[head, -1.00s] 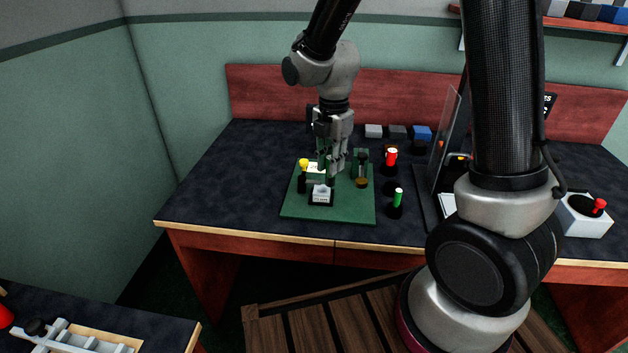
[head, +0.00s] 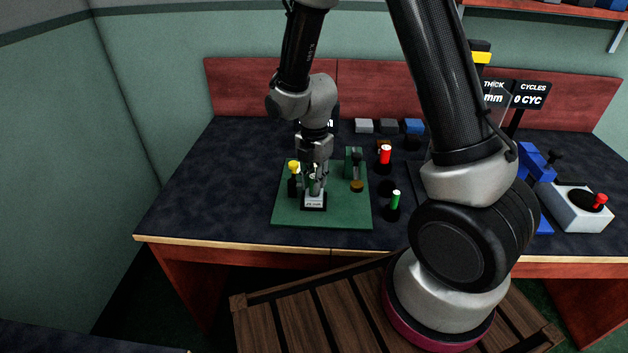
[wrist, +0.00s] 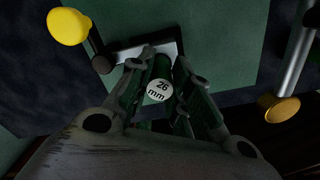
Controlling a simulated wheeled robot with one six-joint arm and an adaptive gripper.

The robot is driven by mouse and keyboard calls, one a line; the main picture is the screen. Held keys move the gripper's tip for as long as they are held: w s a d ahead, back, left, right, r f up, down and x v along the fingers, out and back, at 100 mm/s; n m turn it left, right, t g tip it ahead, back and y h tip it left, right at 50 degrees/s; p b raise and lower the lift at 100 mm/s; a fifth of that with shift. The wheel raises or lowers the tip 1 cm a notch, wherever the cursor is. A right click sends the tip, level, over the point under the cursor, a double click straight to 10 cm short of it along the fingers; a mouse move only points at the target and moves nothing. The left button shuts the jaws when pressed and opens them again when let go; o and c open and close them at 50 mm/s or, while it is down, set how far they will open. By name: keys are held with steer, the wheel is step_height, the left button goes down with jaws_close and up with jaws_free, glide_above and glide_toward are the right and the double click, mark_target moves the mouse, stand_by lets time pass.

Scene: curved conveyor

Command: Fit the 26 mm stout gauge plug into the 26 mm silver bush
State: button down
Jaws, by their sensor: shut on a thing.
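The stout gauge plug (wrist: 160,88) is green with a white end marked "26 mm" in the wrist view. My gripper (wrist: 158,78) is shut on it. In the head view my gripper (head: 313,178) points down over a pale silver block with a dark base (head: 314,200), on a green board (head: 340,215). The block's edge also shows behind the plug in the wrist view (wrist: 128,52). The plug's lower end and the bush's bore are hidden, so I cannot tell whether the plug is above the bush or inside it.
A yellow knob (head: 294,166) stands close left of my gripper. A green bracket (head: 352,160) and a brass knob (head: 357,186) stand to its right. Beyond are a red peg (head: 384,154) and a green peg (head: 396,199) in dark holders. The table's left side is clear.

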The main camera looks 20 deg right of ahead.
steer(key=shift+f, duration=0.2)
steer(key=c, duration=1.3)
jaws_free()
steer(key=s+d+r+m+t, duration=0.1)
steer(key=s+d+r+m, duration=0.15)
steer(key=r, duration=0.75)
steer(key=s+d+r+m, duration=0.15)
steer(key=r+m, duration=0.25)
steer(key=r, duration=0.5)
steer(key=s+d+r+m+t, duration=0.1)
steer(key=s+d+r+m, duration=0.4)
steer(key=s+m, duration=0.3)
steer(key=s+d+r+m+t, duration=0.2)
steer(key=s+d+r+m, duration=0.3)
steer(key=s+m, duration=0.3)
steer(key=shift+d+m, duration=0.45)
steer(key=shift+m, duration=1.1)
